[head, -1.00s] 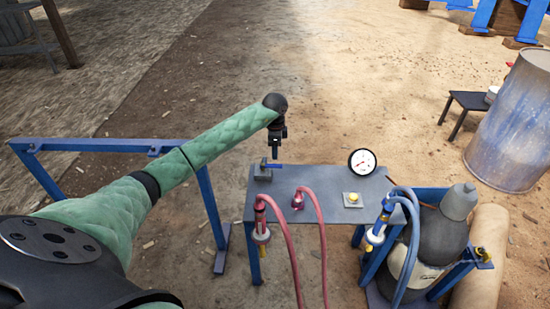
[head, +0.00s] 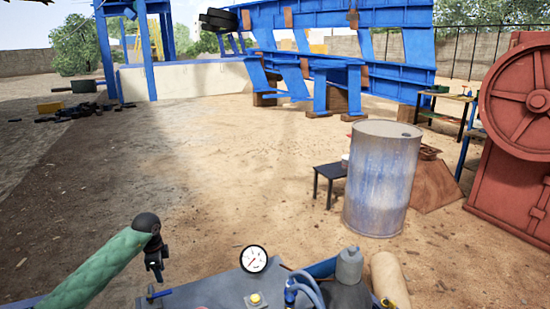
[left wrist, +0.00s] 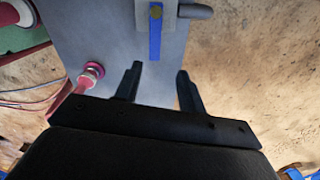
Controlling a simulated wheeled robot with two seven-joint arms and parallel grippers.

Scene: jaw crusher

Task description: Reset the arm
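My left arm in its green padded sleeve comes in from the lower left of the head view. Its black gripper (head: 156,282) points down, just above the blue-handled valve (head: 160,294) at the left end of the grey table (head: 205,292). In the left wrist view the two fingers (left wrist: 157,70) stand apart with nothing between them. The valve's blue handle (left wrist: 155,38) lies just beyond the fingertips, and the gripper does not appear to hold it. My right gripper is in neither view.
A round gauge (head: 254,259) and a yellow button (head: 255,299) are on the table. A pink-red hose fitting (left wrist: 92,72) shows in the left wrist view. A rusty blue-white drum (head: 382,180) and red crusher (head: 510,150) stand to the right. Open sandy ground lies beyond the table.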

